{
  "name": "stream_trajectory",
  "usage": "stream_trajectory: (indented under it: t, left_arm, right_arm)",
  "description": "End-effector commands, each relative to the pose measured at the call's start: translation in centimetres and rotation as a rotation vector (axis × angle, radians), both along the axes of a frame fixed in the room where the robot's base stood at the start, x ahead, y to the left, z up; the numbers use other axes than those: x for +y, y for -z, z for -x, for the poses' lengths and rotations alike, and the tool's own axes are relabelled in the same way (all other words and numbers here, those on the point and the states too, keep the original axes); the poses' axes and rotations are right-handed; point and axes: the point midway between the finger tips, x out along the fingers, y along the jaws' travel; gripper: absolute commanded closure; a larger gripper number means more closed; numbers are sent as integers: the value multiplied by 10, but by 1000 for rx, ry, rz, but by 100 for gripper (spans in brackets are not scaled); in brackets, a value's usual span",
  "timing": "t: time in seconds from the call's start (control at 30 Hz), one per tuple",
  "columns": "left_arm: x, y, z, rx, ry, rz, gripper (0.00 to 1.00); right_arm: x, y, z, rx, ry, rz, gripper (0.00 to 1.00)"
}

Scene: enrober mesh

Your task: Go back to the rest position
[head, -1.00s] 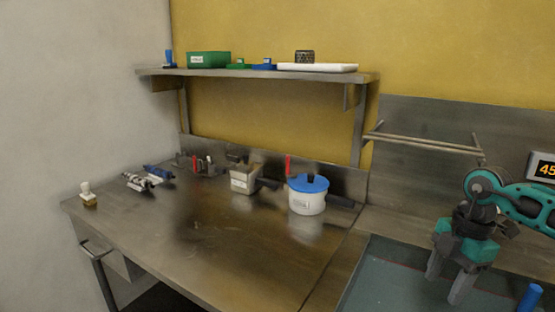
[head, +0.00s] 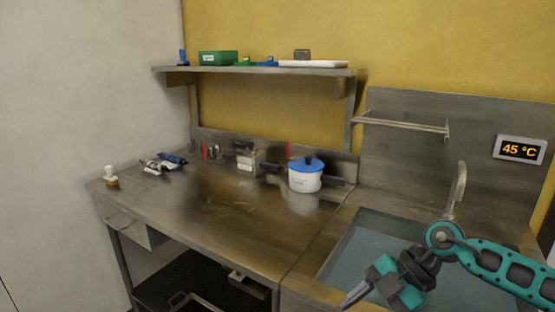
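My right gripper (head: 359,297) hangs low at the lower right, over the front left part of the sink, its fingers pointing down and left. It looks open, with nothing seen between its fingers; the tips are close to the bottom of the picture. My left gripper is not in view.
A steel worktop (head: 215,210) holds a white pot with a blue lid (head: 305,178), a square container (head: 248,160), metal parts (head: 163,162) and a small stamp-like item (head: 110,177). A sink (head: 345,262) with a tap (head: 459,185) lies right. A shelf (head: 260,71) hangs above.

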Motion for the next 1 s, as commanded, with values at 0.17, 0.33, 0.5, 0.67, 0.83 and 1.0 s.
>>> stream_trajectory:
  t: [0.17, 0.33, 0.5, 0.67, 0.83, 1.0]
  left_arm:
    - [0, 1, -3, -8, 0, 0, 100]
    - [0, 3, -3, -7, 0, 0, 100]
    - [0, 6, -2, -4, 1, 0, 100]
    - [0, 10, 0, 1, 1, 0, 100]
    - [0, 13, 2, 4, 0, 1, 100]
    - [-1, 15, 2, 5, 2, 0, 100]
  right_arm:
    - [90, -4, 29, -54, -8, -448, 47]
    - [131, -23, 35, -119, 177, -804, 47]
    - [128, -24, 25, -167, 521, -1025, 47]
    - [93, 12, 18, -169, 924, -1053, 47]
    - [40, 86, 40, -98, 1345, -890, 47]
    - [-4, 160, 95, 31, 1632, -634, 47]
